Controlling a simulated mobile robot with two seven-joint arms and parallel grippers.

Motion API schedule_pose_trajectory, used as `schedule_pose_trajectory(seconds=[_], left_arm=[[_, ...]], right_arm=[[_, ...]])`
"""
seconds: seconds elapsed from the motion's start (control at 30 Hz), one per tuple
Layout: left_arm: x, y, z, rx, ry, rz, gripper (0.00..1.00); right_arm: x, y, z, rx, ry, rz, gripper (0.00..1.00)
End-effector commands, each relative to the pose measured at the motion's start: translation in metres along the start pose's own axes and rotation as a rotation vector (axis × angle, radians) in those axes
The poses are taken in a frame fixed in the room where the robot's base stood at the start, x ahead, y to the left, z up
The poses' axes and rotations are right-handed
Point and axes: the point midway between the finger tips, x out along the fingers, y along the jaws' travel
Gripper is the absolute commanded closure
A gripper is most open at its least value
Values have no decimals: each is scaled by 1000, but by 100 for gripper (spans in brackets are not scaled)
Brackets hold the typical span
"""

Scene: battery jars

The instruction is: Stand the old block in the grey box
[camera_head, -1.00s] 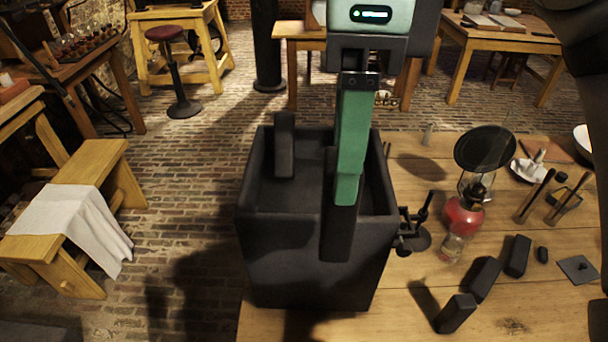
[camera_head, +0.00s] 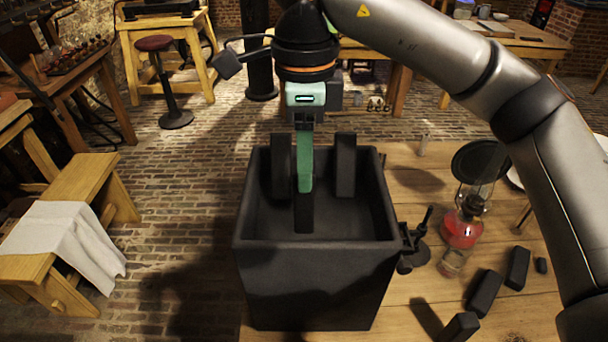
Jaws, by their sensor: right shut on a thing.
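The grey box (camera_head: 318,290), dark and open-topped, stands at the left end of the wooden table. My right gripper (camera_head: 305,182), with green fingers, points down into the box. It is shut on a dark block (camera_head: 303,215), which I take as the old block. The block is upright inside the box's walls; I cannot tell whether its lower end touches the floor. Two similar dark blocks stand upright at the back of the box, one at left (camera_head: 281,170) and one at right (camera_head: 345,170). My left gripper is not in view.
Several dark blocks lie on the table right of the box, one being nearest the front (camera_head: 460,327). A small black stand (camera_head: 412,247) is close to the box's right side. A red lantern (camera_head: 462,228) is beyond it.

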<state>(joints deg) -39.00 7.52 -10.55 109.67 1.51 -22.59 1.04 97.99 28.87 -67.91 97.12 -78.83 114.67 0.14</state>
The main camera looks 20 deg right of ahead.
Motion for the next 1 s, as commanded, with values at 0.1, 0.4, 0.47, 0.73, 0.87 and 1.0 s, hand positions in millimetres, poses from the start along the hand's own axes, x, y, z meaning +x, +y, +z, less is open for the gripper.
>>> schedule_pose_trajectory(seconds=[0.1, 0.4, 0.47, 0.73, 0.87, 1.0], left_arm=[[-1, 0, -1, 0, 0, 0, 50], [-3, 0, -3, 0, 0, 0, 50], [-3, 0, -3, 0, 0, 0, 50], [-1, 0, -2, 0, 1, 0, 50], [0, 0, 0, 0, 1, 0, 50], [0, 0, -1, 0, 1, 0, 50]], right_arm=[[4, -4, 0, 0, -1, -2, 100], [39, -11, 1, 1, 0, -1, 100], [43, -11, 1, 2, -2, -1, 100], [45, -11, 1, 1, -2, -2, 100], [47, -11, 1, 1, -2, -2, 47], [47, -11, 1, 1, -1, -2, 31]])
